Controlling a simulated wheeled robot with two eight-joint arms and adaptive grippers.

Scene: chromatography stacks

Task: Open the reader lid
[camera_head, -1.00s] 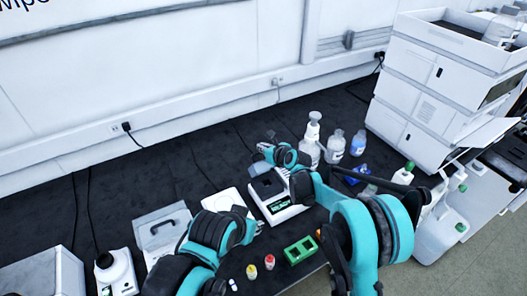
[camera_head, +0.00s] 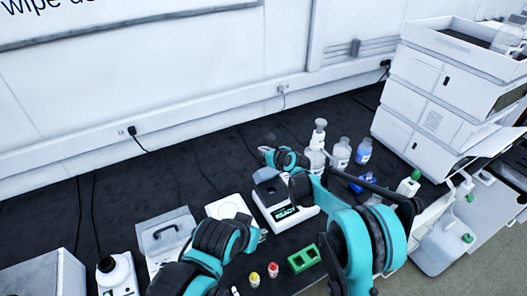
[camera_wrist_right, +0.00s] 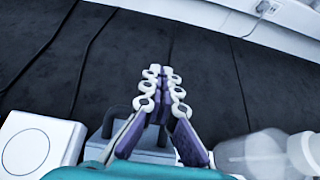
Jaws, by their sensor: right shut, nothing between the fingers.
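The reader is a white box (camera_head: 300,216) with a lit green display on its front, standing on the dark bench in the head view. A dark grey part (camera_head: 271,189) shows on its top; my right arm covers its right side, and I cannot tell how far the lid is raised. My right gripper (camera_head: 265,154) is just behind and above the reader. In the right wrist view its fingers (camera_wrist_right: 165,82) are close together and empty, with the pale reader body partly hidden below them. My left gripper (camera_head: 262,235) is in front of the reader, small and mostly hidden by its arm.
A white flat device (camera_head: 228,205) stands left of the reader. A grey box with a handle (camera_head: 166,232) is further left. Bottles (camera_head: 341,153) stand to the right. A green rack (camera_head: 304,259) and small capped vials (camera_head: 273,270) are in front.

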